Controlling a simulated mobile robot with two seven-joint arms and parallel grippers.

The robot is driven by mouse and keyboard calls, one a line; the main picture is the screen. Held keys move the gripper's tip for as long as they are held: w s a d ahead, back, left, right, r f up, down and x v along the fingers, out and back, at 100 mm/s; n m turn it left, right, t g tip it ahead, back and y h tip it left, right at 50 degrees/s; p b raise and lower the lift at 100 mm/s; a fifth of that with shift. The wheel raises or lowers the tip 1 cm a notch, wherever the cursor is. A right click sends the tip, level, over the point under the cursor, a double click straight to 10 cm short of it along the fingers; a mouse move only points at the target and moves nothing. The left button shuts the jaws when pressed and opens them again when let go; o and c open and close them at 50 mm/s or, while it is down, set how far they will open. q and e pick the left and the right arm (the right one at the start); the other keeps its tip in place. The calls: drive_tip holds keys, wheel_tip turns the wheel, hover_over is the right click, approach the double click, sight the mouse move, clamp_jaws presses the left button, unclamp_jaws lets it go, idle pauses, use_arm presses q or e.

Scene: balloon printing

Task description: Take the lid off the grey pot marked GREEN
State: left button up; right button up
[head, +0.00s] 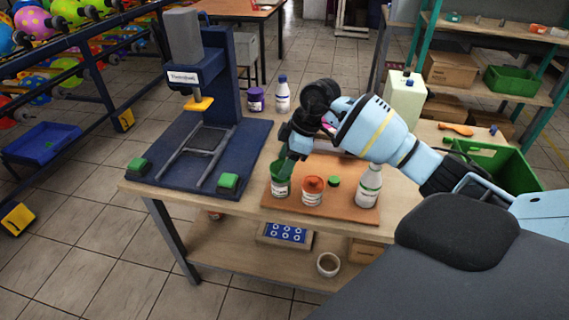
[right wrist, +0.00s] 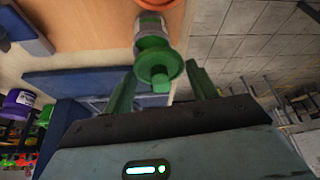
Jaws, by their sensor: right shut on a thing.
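The grey pot marked GREEN (head: 280,188) stands near the left end of the brown board (head: 340,215). Its label is too small to read in the head view. In the right wrist view the pot (right wrist: 152,22) shows beyond its round green lid (right wrist: 158,64), which has a knob facing the camera. My right gripper (head: 287,160) is above the pot. In the right wrist view its green fingers (right wrist: 161,80) are on either side of the lid and shut on it. I cannot tell whether the lid touches the pot. My left gripper is not in view.
A pot with an orange-red top (head: 312,190), a small green piece (head: 333,181) and a white bottle (head: 369,186) share the board. A dark blue press (head: 215,75) stands left on the table. A green crate (head: 500,163) is at right.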

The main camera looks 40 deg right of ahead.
drive_tip(key=s+a, duration=0.2)
drive_tip(key=s, duration=0.5)
drive_tip(key=s+a+r, duration=0.1)
drive_tip(key=s+a, duration=0.2)
drive_tip(key=s, duration=0.4)
drive_tip(key=shift+a+r, duration=0.15)
drive_tip(key=shift+a, duration=0.15)
